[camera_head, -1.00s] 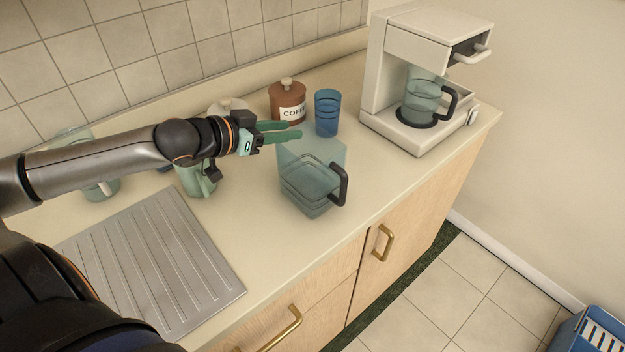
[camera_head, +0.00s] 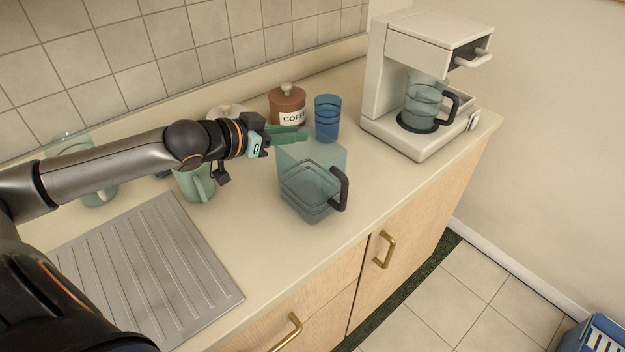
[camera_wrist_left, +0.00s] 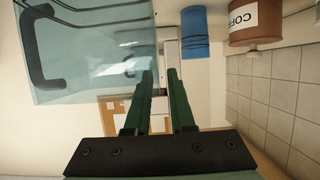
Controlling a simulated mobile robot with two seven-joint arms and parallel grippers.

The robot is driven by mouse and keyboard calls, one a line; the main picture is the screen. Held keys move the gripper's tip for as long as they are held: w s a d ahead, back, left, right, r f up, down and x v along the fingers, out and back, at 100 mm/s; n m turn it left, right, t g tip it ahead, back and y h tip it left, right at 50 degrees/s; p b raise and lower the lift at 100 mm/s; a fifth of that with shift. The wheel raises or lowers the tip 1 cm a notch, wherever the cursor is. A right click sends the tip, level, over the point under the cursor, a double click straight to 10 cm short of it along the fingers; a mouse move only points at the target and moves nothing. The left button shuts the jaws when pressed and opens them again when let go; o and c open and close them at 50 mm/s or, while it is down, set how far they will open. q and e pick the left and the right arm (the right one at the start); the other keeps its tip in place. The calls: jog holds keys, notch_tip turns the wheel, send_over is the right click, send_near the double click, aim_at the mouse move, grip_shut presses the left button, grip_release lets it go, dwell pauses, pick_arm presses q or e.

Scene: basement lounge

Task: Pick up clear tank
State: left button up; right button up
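The clear tank (camera_head: 312,160) is a see-through bluish box with a black handle, upright on the counter. In the left wrist view the tank (camera_wrist_left: 95,62) fills the upper left, its handle at the far left. My left gripper (camera_head: 303,136) is at the tank's upper back edge in the head view. In the left wrist view its two green fingers (camera_wrist_left: 159,74) stand apart with a narrow empty gap, the left one overlapping the tank's edge. Whether that finger touches the tank cannot be told. My right gripper is not in view.
A blue cup (camera_head: 327,118) and a brown coffee canister (camera_head: 287,105) stand behind the tank. A coffee maker (camera_head: 385,85) with a jug (camera_head: 421,106) stands right. A green mug (camera_head: 194,184) and ribbed metal drainer (camera_head: 150,270) are left. The counter front of the tank is clear.

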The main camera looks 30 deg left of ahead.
pick_arm(q)
grip_shut()
dwell(1.1)
